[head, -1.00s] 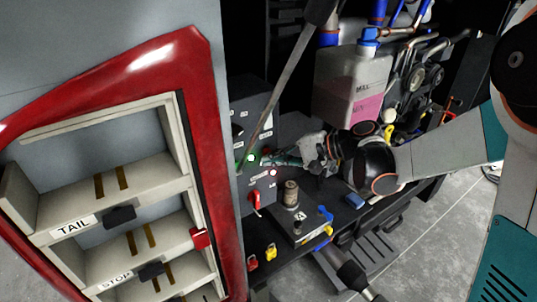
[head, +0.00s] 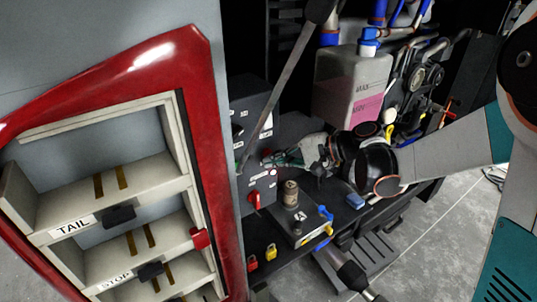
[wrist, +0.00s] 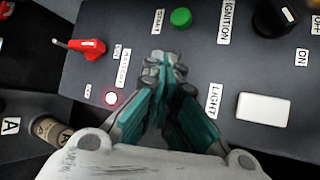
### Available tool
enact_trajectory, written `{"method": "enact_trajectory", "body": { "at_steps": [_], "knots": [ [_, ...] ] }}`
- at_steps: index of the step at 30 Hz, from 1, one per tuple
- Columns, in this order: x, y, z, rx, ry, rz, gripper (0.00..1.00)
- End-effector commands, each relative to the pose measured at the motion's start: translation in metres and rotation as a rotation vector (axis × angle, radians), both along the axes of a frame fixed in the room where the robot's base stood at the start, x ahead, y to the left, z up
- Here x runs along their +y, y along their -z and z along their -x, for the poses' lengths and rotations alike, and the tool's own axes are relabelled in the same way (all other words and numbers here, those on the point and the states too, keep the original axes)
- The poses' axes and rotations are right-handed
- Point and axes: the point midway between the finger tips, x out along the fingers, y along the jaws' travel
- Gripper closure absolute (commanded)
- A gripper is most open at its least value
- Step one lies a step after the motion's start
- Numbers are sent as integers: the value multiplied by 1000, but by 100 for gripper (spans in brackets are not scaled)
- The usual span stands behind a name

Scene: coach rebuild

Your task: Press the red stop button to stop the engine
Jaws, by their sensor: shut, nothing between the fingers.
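A dark control panel (wrist: 220,65) fills much of the wrist view and shows in the head view behind my gripper. My gripper (wrist: 165,66) is shut and empty, its fingertips over the panel between the green START button (wrist: 181,17) and a small red-lit round light (wrist: 111,98). The red light also shows in the head view (head: 272,172). No separate red stop button is clearly visible; the fingers cover part of the panel. Whether the fingertips touch the panel cannot be told. In the head view my gripper (head: 277,160) reaches in from the right.
A red switch (wrist: 88,47), black ignition knob (wrist: 275,16) and white LIGHT button (wrist: 264,108) surround the fingers. In the head view a can (head: 290,194) stands on a box below, a pink-filled tank (head: 350,88) behind. A red-framed shelf (head: 205,110) stands left; a slanted rod crosses nearby.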

Motion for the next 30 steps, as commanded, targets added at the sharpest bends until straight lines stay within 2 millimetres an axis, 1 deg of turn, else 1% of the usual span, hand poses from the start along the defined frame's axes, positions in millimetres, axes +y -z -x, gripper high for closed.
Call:
{"method": "enact_trajectory", "body": {
  "at_steps": [4,17,20,30],
  "knots": [
    [-4,0,6,0,1,0,100],
    [-6,0,9,-1,1,0,100],
    [-10,0,14,0,2,0,100],
    [-27,0,39,-1,2,0,100]
  ]
}}
